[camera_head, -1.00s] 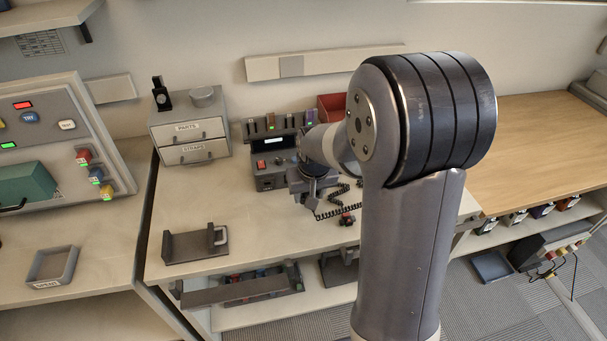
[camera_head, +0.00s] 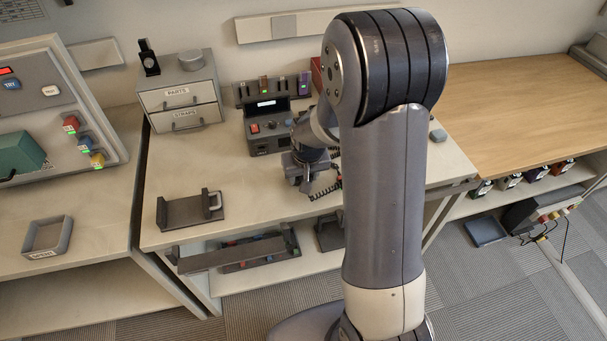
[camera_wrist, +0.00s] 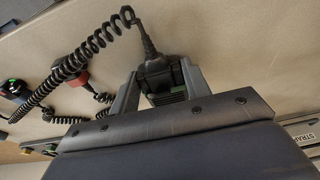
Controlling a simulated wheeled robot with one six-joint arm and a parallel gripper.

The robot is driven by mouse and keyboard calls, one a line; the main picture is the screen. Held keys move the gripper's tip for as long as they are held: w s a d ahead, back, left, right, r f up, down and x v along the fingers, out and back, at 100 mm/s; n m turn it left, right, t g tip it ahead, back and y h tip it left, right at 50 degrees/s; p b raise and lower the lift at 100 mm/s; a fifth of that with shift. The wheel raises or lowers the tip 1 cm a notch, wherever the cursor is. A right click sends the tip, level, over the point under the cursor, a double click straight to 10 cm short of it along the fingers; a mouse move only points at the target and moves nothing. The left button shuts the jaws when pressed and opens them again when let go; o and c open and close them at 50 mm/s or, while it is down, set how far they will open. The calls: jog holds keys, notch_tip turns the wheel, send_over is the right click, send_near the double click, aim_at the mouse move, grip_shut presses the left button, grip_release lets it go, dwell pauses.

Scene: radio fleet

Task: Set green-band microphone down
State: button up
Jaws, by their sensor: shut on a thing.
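In the wrist view my gripper (camera_wrist: 160,88) is shut on a dark microphone (camera_wrist: 157,70) with a green band low between the fingers. A black coiled cord (camera_wrist: 70,70) runs from its top to the left. In the head view my gripper (camera_head: 297,180) is low over the desk (camera_head: 230,165), in front of the radio unit (camera_head: 268,127). The held microphone cannot be made out there. I cannot tell whether it touches the desk.
A red-marked microphone (camera_wrist: 77,77) lies left of my gripper in the wrist view, close to the cord. An open grey cradle (camera_head: 190,209) stands at the desk's front left. A drawer unit (camera_head: 180,102) stands behind it. Bare desk lies between cradle and radio unit.

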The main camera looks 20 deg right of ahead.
jog(key=shift+s+f+b, duration=0.1)
jog(key=shift+f+b, duration=0.35)
jog(key=shift+b, duration=0.05)
jog(key=shift+c, duration=0.4)
jog(key=shift+f, duration=0.2)
jog(key=shift+c, duration=1.4)
jog(key=o, duration=1.3)
jog(key=shift+r, duration=0.15)
jog(key=shift+r, duration=0.25)
jog(key=p+v, duration=0.1)
jog(key=v, duration=1.1)
jog(key=shift+r, duration=0.3)
